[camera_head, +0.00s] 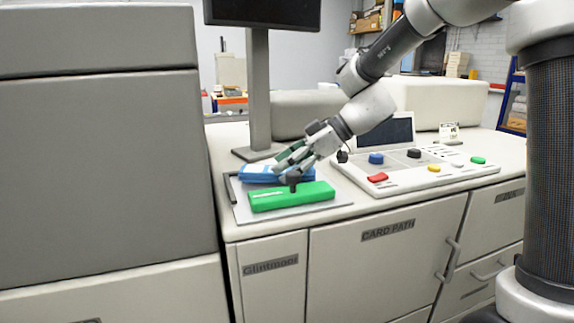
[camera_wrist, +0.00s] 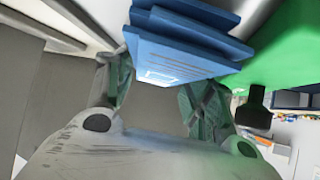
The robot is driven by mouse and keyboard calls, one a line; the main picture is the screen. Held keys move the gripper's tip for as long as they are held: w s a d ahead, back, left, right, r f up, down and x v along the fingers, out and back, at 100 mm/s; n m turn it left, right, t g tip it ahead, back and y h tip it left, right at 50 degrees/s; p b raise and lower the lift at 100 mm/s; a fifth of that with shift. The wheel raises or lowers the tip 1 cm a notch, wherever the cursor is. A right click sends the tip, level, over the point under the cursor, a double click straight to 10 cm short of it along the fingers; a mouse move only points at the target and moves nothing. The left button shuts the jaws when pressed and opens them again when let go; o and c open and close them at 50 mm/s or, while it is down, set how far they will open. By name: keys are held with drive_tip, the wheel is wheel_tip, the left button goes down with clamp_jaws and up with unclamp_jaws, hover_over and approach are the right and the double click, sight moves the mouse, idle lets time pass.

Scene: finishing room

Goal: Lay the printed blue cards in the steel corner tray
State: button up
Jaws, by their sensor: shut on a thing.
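The printed blue cards (camera_head: 257,174) are at the back of a thin grey steel tray (camera_head: 243,212) on the counter. In the wrist view the blue cards (camera_wrist: 180,58) show as several offset layers with a pale printed patch, between the two fingers. My gripper (camera_head: 286,168) reaches in from the upper right and is shut on the blue cards; it also shows in the wrist view (camera_wrist: 160,95). The fingers hide part of the cards, and I cannot tell whether the cards touch the tray. The tray has a dark raised edge at its left.
A long green block (camera_head: 290,198) lies at the front of the tray, close beside the cards, with a dark knob-like piece by it. A monitor stand (camera_head: 259,100) rises behind. A control panel (camera_head: 420,170) stands to the right. A tall grey cabinet (camera_head: 100,160) stands left.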

drive_tip(key=shift+f, duration=0.4)
drive_tip(key=o, duration=1.3)
drive_tip(key=shift+o, duration=0.2)
drive_tip(key=v, duration=1.2)
drive_tip(key=s+d+f+m+t+h, duration=0.1)
drive_tip(key=s+d+f+m+h, duration=0.1)
drive_tip(key=s+d+m+h, duration=0.3)
drive_tip(key=s+d+f+m+t+h, duration=0.2)
drive_tip(key=s+d+m+h, duration=0.3)
drive_tip(key=s+d+m, duration=0.6)
drive_tip(key=s+d+f, duration=0.1)
drive_tip(key=s+d, duration=0.5)
drive_tip(key=d, duration=0.1)
drive_tip(key=shift+s+f+m+h, duration=0.15)
drive_tip(key=shift+f+m+h, duration=0.15)
